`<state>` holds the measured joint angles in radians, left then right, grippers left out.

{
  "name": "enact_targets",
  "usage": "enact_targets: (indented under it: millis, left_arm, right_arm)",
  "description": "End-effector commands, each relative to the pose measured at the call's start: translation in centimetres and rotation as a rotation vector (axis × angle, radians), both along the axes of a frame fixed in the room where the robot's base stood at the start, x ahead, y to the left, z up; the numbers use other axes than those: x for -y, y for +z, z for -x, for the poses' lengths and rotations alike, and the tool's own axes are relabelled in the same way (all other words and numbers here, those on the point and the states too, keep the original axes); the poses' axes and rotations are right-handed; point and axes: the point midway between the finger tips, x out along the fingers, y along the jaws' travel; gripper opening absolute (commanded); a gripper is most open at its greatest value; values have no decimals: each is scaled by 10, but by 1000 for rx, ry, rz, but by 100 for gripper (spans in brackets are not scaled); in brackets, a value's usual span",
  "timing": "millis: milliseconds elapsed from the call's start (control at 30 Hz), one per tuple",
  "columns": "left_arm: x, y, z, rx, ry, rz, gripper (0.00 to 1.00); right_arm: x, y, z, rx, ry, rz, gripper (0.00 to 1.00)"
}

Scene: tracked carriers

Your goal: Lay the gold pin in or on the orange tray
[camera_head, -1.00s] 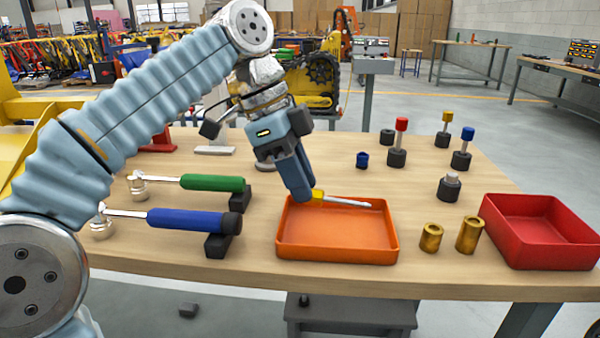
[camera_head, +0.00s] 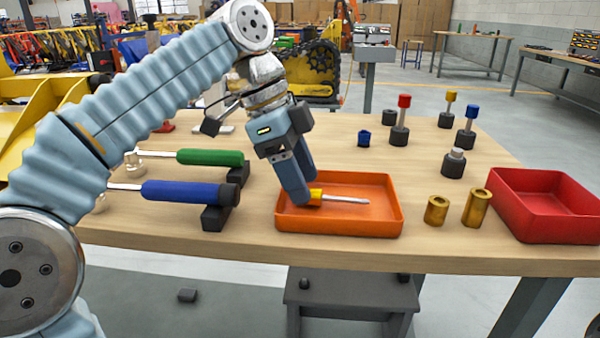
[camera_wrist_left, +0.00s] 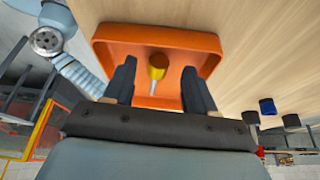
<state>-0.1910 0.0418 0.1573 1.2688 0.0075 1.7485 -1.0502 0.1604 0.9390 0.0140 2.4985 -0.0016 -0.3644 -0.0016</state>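A piece with a yellow-gold grip and a thin silver shaft (camera_head: 345,200), the best match for the gold pin, lies flat in the orange tray (camera_head: 388,222), its shaft pointing right. It also shows in the left wrist view (camera_wrist_left: 157,68), over the tray floor (camera_wrist_left: 205,62). My left gripper (camera_head: 308,196) is low inside the tray at the grip end. In the wrist view its fingers (camera_wrist_left: 158,85) stand apart, with a gap on each side of the gold piece. I cannot tell how firmly it rests on the floor. My right gripper is out of view.
Two brass cylinders (camera_head: 458,209) and a red tray (camera_head: 535,210) stand to the right. Pins with red (camera_head: 403,118), yellow (camera_head: 448,108) and blue (camera_head: 468,125) heads stand behind. Green-handled (camera_head: 210,157) and blue-handled (camera_head: 185,192) tools lie left on black rests.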

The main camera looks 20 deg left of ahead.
Motion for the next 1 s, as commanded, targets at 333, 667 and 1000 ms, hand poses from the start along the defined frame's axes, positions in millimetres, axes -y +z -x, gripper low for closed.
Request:
enact_targets:
  millis: [333, 667, 1000]
  left_arm:
    - [-5, 14, 0, 1, 1, 1, 56]
    - [-35, 92, 6, 2, 2, 1, 56]
    - [-52, 127, 10, 0, 1, 0, 56]
  right_arm:
    - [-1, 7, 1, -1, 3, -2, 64]
    - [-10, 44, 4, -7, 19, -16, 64]
    - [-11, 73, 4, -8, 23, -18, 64]
